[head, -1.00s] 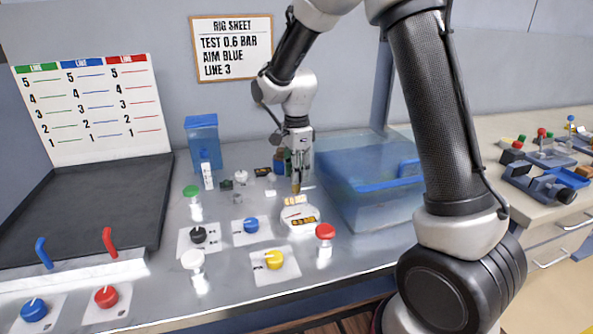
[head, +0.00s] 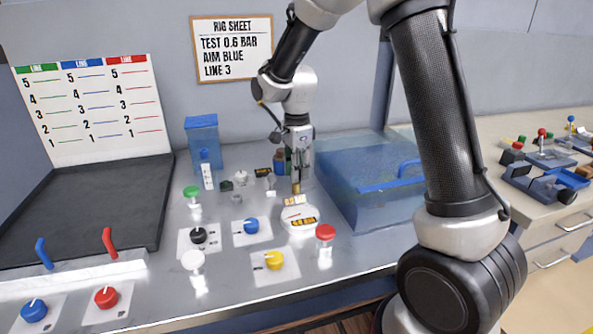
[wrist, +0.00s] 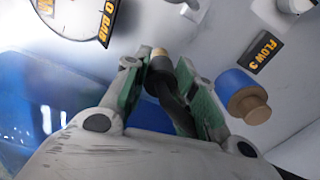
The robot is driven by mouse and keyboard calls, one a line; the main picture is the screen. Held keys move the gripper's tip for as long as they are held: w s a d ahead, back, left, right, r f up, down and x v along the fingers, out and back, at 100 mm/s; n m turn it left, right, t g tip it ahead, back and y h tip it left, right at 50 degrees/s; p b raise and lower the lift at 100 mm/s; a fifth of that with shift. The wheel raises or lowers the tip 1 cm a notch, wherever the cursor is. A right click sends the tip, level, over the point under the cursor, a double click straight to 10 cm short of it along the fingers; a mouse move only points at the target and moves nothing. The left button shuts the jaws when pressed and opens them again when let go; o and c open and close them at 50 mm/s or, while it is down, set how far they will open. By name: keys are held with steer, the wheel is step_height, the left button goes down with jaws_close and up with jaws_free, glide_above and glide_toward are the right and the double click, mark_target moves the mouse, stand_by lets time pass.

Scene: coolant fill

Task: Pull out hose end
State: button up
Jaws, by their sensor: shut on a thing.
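My gripper (wrist: 162,68) has green-padded fingers shut on a dark hose end (wrist: 170,90) with a tan tip (wrist: 159,54) in the wrist view. In the head view my gripper (head: 297,160) points down over the bench behind the white gauge, with the tan tip (head: 295,188) just below it. I cannot tell whether the tip is seated in a port or clear of it. The rest of the hose is mostly hidden by the fingers and wrist.
A round white gauge (head: 298,218) stands in front of my gripper. A blue cylinder with a tan end (wrist: 236,88) lies beside my fingers, near a FLOW 3 label (wrist: 265,51). A translucent blue tank (head: 365,195) is close on the right.

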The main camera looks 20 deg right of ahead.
steer(key=shift+r, duration=2.5)
